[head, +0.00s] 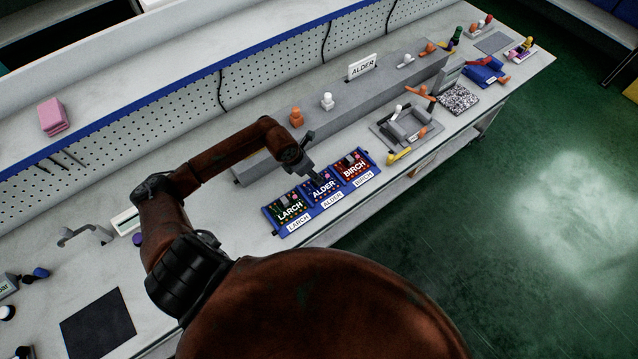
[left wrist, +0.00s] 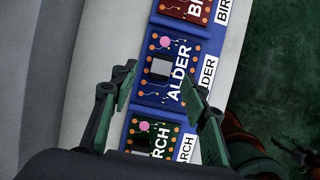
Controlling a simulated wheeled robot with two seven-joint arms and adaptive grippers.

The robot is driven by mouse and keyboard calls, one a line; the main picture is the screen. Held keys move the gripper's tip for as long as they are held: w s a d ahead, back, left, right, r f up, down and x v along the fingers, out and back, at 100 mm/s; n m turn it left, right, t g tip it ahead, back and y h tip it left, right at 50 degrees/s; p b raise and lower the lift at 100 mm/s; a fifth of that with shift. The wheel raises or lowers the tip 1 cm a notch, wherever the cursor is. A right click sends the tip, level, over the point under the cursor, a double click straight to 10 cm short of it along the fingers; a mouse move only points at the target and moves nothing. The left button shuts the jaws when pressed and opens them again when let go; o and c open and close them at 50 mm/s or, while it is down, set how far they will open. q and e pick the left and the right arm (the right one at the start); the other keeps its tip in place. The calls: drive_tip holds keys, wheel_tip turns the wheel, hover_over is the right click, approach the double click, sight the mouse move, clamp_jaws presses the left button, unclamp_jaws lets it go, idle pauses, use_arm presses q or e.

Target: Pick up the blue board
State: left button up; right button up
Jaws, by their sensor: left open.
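The blue board (head: 323,188), printed ALDER, lies in the middle slot of a blue tray (head: 284,233) on the bench. In the left wrist view the blue board (left wrist: 164,72) lies flat just beyond and between my fingertips. The dark green LARCH board (head: 289,209) is to its left and the dark red BIRCH board (head: 353,167) to its right. My left gripper (head: 312,174) is over the tray by the blue board's far edge. In the left wrist view my left gripper (left wrist: 158,88) is open and empty, its fingers apart across the board's near part.
A grey fixture (head: 406,125) and a yellow tool (head: 398,155) lie to the right. A black mat (head: 97,323) is at the lower left. The bench's front edge is close to the tray.

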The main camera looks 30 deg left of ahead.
sight(321, 184)
use_arm(q)
drive_tip(key=p+x, duration=0.1)
drive_tip(key=x, duration=0.4)
drive_tip(key=shift+d+f, duration=0.15)
drive_tip(key=shift+f, duration=0.15)
drive_tip(key=shift+s, duration=0.1)
drive_tip(key=shift+c, duration=0.6)
clamp_jaws()
